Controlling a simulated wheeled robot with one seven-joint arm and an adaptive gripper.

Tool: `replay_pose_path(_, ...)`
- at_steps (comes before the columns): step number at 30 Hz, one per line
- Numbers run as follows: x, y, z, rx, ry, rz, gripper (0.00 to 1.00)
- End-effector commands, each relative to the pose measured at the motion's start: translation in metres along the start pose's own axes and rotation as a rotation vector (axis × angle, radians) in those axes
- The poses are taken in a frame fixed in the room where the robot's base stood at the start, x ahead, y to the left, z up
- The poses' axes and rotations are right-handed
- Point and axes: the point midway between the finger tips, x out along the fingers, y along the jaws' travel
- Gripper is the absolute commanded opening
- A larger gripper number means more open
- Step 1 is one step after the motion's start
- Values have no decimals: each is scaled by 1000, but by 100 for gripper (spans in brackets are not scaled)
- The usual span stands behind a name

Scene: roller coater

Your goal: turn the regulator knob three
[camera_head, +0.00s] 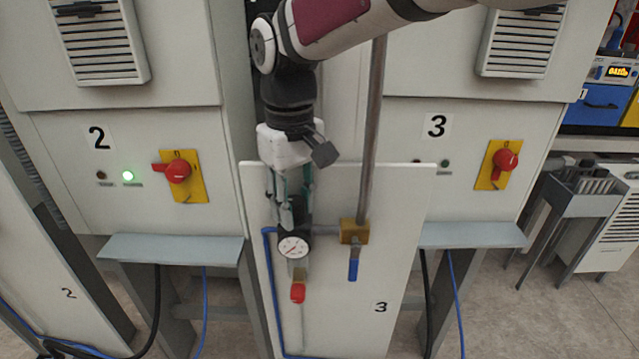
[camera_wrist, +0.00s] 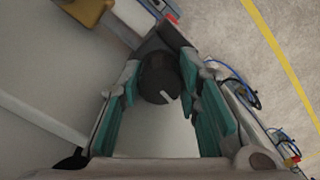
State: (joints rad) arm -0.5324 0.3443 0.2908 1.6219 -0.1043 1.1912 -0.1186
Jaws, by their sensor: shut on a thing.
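The regulator knob (camera_wrist: 158,78) is a dark round knob with a white pointer mark, seen in the wrist view between the teal fingers of my gripper (camera_wrist: 160,84). The fingers close on it from both sides. In the head view my gripper (camera_head: 292,215) points down at the top of the regulator, just above its round white gauge (camera_head: 293,247). The knob is mostly hidden there by the fingers. The regulator is mounted on the white panel (camera_head: 350,320) marked 3.
Right of the regulator, a vertical pipe (camera_head: 372,130) runs down to a brass valve block (camera_head: 354,232) with a blue handle (camera_head: 353,270). A red part (camera_head: 298,292) hangs below the gauge. Red rotary switches (camera_head: 178,172) sit on yellow plates on cabinets 2 and 3.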

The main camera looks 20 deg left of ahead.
Motion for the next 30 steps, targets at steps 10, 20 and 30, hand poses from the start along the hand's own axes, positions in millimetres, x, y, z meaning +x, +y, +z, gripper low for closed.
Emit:
replay_pose_path(10,0,2,0,2,2,2,51)
replay_pose_path(20,-1,3,-1,6,3,4,51)
replay_pose_path(30,-2,0,0,242,2,4,51)
